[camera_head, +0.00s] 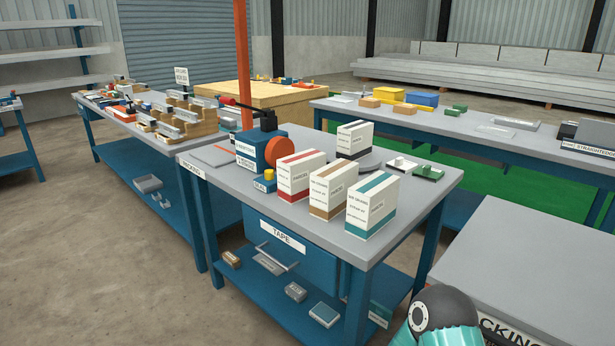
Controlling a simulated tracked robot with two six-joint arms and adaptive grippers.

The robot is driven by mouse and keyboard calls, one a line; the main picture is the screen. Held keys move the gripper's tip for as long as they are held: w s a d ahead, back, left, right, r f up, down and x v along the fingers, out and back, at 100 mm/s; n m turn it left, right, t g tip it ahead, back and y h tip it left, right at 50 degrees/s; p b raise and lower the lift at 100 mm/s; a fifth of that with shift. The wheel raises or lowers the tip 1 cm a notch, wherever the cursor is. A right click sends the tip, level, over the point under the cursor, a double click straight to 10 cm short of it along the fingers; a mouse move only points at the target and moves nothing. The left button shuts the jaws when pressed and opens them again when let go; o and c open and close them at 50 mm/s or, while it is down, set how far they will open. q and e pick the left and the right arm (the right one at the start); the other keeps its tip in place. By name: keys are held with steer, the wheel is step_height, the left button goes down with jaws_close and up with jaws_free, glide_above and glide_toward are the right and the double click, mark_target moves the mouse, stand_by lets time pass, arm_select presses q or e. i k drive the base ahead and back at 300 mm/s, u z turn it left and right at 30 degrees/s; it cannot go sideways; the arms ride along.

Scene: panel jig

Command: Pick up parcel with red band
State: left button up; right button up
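The parcel with the red band (291,181) is a white upright box with a red stripe low on its sides. It stands on the grey top of the packing table (342,242), leftmost in a front row of parcels. Next to it on the right stand a parcel with a brown band (327,187) and a parcel with a teal band (367,209). Behind them stands a parcel with a dark band (352,142). Neither of my grippers is in view; only a black and teal part of my arm shows at the bottom right.
A blue tape machine (252,150) with an orange disc stands just left of the red-band parcel. Behind the row lie a dark round plate (371,160) and a green tray (427,172). A grey table (530,265) stands at the right.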

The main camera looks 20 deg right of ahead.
mark_target(294, 171)
steer(key=u, duration=0.05)
steer(key=i, duration=1)
steer(key=z, duration=0.05)
